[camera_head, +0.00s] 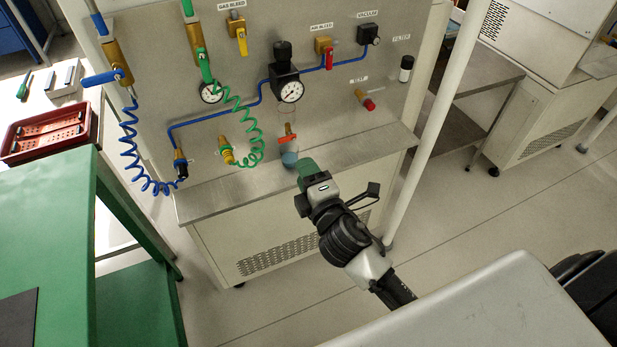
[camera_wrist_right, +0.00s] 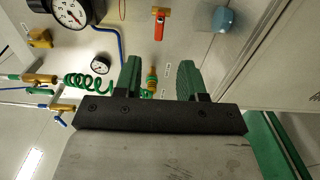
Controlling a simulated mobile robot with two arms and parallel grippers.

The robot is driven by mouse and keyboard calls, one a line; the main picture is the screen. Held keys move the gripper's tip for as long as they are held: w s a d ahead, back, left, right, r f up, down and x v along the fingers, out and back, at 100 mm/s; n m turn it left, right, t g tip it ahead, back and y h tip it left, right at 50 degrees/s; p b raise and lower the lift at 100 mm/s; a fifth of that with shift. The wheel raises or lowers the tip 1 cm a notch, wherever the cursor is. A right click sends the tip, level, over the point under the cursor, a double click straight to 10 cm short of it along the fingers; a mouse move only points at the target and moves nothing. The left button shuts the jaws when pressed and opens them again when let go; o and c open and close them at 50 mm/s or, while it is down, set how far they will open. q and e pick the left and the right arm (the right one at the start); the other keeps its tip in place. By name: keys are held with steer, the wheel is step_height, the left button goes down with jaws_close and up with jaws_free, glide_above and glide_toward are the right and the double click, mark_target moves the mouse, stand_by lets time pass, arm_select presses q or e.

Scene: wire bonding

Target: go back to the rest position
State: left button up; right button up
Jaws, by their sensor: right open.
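My right gripper (camera_head: 305,172) is in front of the lower middle of the gas panel (camera_head: 345,118), its green fingers pointing at it. In the right wrist view the gripper (camera_wrist_right: 160,75) is open, with its two green fingers apart and nothing held. A brass fitting (camera_wrist_right: 151,78) shows in the gap behind them. A blue-grey round piece (camera_head: 289,159) is close by the fingertips in the head view. It also shows in the wrist view (camera_wrist_right: 226,18), clear of the fingers. My left gripper is not in view.
An orange-handled valve (camera_head: 287,141), a large gauge (camera_head: 291,90) and a green coiled hose (camera_head: 254,125) are on the panel. A metal ledge (camera_head: 230,194) runs below it. Floor (camera_head: 500,210) at right is clear.

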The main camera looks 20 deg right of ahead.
steer(key=shift+s, duration=0.5)
steer(key=shift+f, duration=0.1)
